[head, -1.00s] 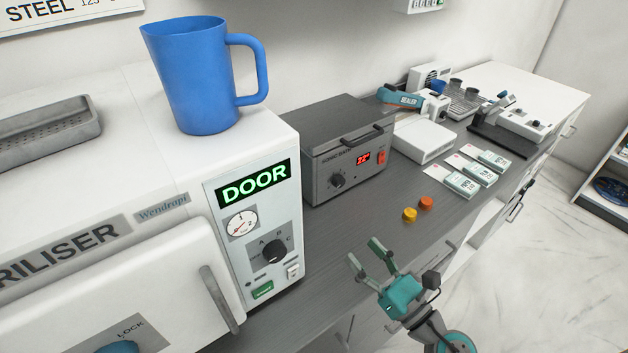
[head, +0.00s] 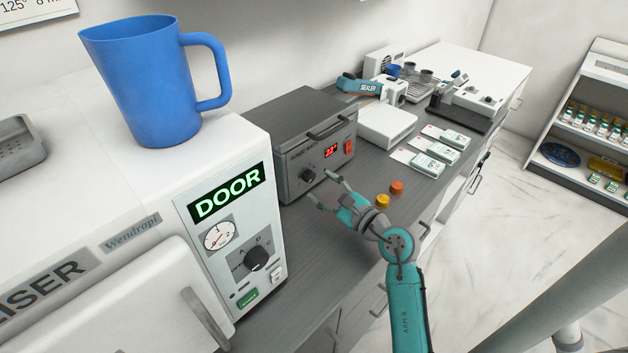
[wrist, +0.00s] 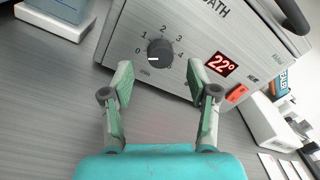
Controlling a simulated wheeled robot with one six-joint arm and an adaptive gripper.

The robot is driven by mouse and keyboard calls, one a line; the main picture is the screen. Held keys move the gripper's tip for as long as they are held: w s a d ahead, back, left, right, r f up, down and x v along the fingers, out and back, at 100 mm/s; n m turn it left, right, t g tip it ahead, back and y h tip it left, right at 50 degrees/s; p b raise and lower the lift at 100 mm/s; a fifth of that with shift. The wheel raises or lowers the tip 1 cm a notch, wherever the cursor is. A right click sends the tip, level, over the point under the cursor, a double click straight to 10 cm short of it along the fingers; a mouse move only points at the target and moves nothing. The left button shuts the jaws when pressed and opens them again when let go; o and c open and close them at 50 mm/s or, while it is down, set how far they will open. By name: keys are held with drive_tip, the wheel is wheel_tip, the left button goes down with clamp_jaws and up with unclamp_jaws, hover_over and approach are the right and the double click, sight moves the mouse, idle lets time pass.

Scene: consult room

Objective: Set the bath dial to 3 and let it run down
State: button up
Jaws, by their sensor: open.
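The grey sonic bath (head: 285,122) stands on the counter with its lid down, and its front fills the top of the wrist view (wrist: 130,28). Its dark round dial (head: 307,175) is at the left of the front panel. In the wrist view, the dial (wrist: 160,53) has numbers around it, and its white mark points left, near 0. A red display (wrist: 220,66) reads 22°. A red switch (wrist: 237,94) sits to its right. My gripper (head: 321,186) is open and empty in front of the panel; in the wrist view its fingertips (wrist: 166,85) are spread below the dial, apart from it.
The white steriliser (head: 225,150) stands to the left, with a blue jug (head: 145,85) on top. A yellow cap (head: 382,201) and an orange cap (head: 397,187) lie on the counter right of my gripper. Small boxes (head: 430,165) and a sealer (head: 362,86) are farther back.

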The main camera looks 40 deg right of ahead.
sight(311, 178)
drive_tip(key=shift+w, duration=1.85)
clamp_jaws()
